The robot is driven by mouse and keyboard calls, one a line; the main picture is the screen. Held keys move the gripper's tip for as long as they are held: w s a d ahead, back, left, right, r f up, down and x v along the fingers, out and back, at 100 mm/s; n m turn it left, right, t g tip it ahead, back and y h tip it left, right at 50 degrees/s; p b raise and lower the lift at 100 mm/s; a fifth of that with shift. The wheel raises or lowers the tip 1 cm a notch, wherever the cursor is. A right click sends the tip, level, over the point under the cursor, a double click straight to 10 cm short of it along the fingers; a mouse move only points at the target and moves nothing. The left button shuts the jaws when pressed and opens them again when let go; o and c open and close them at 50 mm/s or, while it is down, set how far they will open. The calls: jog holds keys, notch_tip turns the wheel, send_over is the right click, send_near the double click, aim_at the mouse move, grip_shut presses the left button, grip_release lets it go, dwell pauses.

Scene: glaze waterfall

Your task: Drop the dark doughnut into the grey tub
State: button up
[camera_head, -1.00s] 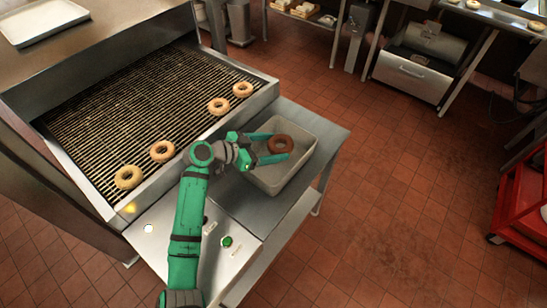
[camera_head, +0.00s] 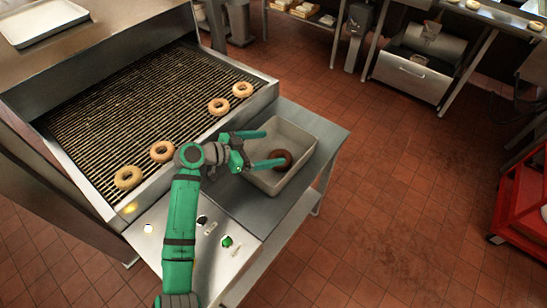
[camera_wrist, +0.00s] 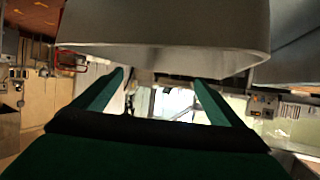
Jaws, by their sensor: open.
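The dark doughnut (camera_head: 283,159) lies inside the grey tub (camera_head: 309,150), down in it near the right wall. The tub stands on a metal side table beside the conveyor. My gripper (camera_head: 274,148) is open and empty, its green fingers reaching over the tub's left side, with the lower finger's tip close to the doughnut in the picture. In the wrist view the open fingers (camera_wrist: 160,78) have nothing between them, and a large grey rounded surface fills the top. The doughnut is not seen there.
Several pale doughnuts (camera_head: 162,151) lie on the wire conveyor (camera_head: 130,110) at left. A control panel with a green button (camera_head: 227,242) is in front. A red cart (camera_head: 524,208) stands at far right. The tiled floor between is clear.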

jog(key=v, duration=0.8)
